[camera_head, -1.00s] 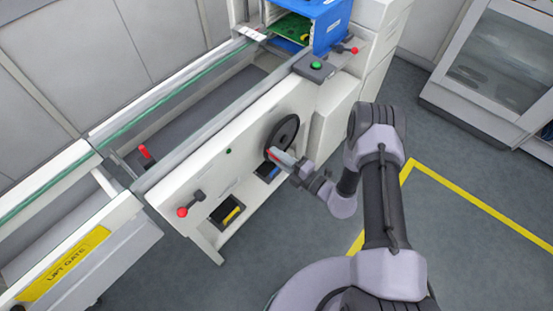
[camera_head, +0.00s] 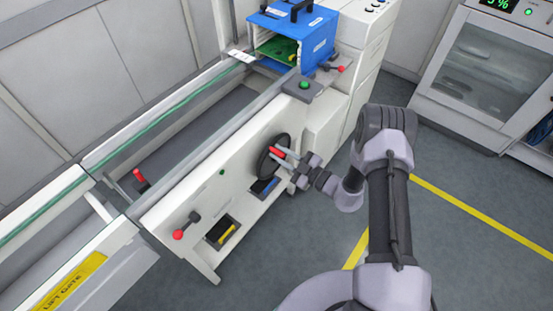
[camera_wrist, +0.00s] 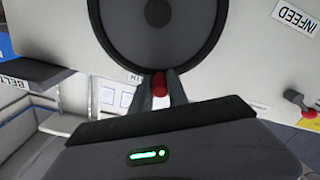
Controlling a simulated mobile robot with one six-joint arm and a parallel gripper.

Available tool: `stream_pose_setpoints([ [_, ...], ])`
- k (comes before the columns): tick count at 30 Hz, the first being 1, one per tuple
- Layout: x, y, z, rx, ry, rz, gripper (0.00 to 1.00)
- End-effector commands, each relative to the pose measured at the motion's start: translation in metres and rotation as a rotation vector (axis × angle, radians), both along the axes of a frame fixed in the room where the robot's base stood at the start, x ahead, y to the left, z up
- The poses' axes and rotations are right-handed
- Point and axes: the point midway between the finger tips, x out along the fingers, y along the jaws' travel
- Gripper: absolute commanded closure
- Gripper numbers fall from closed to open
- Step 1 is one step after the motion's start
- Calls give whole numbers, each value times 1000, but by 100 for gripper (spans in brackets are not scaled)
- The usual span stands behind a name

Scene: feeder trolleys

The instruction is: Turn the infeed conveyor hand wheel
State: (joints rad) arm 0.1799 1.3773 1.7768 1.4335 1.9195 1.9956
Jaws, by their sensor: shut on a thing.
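The infeed hand wheel (camera_head: 266,157) is a black disc on the white side panel of the conveyor (camera_head: 240,150). In the wrist view the wheel (camera_wrist: 158,30) fills the top middle, with the INFEED label (camera_wrist: 297,14) to its right. Its red handle (camera_head: 278,152) sits at the rim, and the handle also shows in the wrist view (camera_wrist: 160,84) at the wheel's lower edge. My gripper (camera_head: 281,153) is at the handle, its fingers on both sides of it. In the wrist view my gripper (camera_wrist: 160,88) is shut on the red handle.
A red-knobbed lever (camera_head: 178,234) sticks out of the panel to the left, beside an open bin (camera_head: 222,231). A blue box (camera_head: 300,35) stands at the conveyor's far end, near a green button (camera_head: 304,84).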

Motion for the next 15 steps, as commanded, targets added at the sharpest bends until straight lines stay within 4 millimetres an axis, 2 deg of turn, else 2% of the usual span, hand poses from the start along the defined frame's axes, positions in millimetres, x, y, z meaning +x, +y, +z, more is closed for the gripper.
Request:
stream_pose_setpoints([
  [2,5,-4,1,32,40,-2,100],
  [15,20,-15,4,28,34,-2,100],
])
